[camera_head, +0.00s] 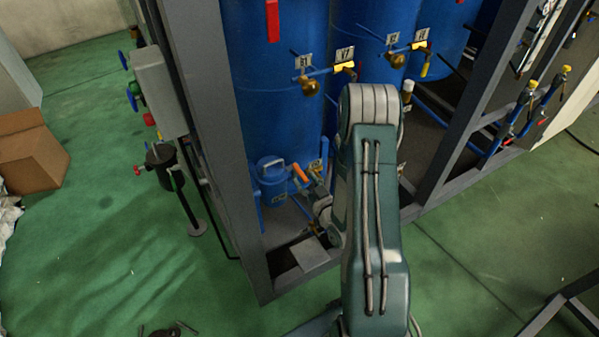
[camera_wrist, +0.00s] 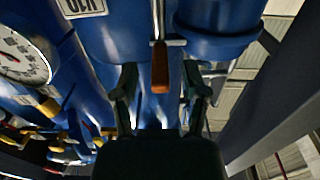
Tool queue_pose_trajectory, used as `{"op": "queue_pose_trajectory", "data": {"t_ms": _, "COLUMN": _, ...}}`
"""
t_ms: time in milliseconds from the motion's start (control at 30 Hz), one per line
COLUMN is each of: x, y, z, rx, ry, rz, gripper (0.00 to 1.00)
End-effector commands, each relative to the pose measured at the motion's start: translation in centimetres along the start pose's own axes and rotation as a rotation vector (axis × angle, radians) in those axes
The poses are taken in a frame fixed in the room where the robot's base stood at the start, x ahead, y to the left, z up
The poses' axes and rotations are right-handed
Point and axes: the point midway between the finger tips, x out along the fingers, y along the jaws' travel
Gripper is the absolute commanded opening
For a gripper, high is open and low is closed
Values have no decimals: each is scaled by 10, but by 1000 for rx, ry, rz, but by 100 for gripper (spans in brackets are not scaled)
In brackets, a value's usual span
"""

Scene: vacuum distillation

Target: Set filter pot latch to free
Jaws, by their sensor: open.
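A small blue pot with a loop on its lid (camera_head: 270,179), which looks like the filter pot, stands low inside the frame. An orange handle (camera_head: 300,173) sticks up at its right, close to my gripper (camera_head: 318,190). In the wrist view the orange-brown handle (camera_wrist: 160,68), on a thin metal rod, lies between the two spread fingers of my gripper (camera_wrist: 159,92). The gripper is open, and I cannot tell whether a finger touches the handle. A blue cylindrical body (camera_wrist: 222,32) is at the handle's upper right. My arm hides part of the area right of the pot.
A dark steel post (camera_head: 205,130) stands left of the pot. Large blue tanks (camera_head: 275,90) with valves and tags rise behind. A round gauge (camera_wrist: 22,55) and yellow-handled valves are at the left in the wrist view. Green floor (camera_head: 110,250) is open at the left.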

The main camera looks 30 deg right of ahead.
Motion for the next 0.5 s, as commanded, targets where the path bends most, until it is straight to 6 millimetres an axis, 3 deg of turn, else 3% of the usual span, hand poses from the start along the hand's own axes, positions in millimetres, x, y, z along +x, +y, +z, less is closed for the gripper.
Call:
{"op": "queue_pose_trajectory", "data": {"t_ms": 200, "x": 29, "y": 0, "z": -1, "rx": 0, "ry": 1, "rz": -1, "gripper": 57}}
{"op": "queue_pose_trajectory", "data": {"t_ms": 500, "x": 36, "y": 0, "z": 0, "rx": 1, "ry": 0, "rz": 1, "gripper": 57}}
